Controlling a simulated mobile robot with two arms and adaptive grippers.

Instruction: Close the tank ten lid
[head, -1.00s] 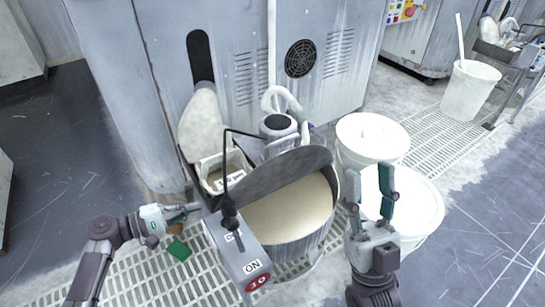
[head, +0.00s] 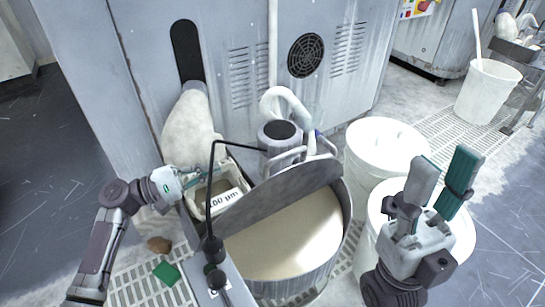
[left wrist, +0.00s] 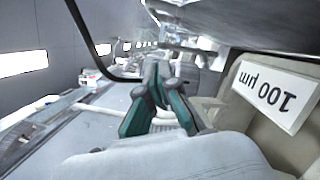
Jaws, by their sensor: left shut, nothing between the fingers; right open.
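Tank ten (head: 330,262) is a round metal tank holding beige liquid. Its lid (head: 275,205), a grey half-disc, is tilted up along the back left of the opening, leaving the liquid exposed. My left gripper (head: 203,176) is shut and empty beside the white filter box marked 100 µm (head: 220,204), left of the lid and apart from it. In the left wrist view, its fingertips (left wrist: 157,75) meet, with the 100 µm label (left wrist: 275,92) upside down at right. My right gripper (head: 443,178) is open and empty, over the white buckets right of the tank.
A grey motor with pipes (head: 280,140) stands behind the lid. A thin black bent rod (head: 209,190) rises in front of the filter box. White buckets (head: 390,145) stand at right. A white sack (head: 190,130) leans against the machine. A green block (head: 167,273) lies on the grating.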

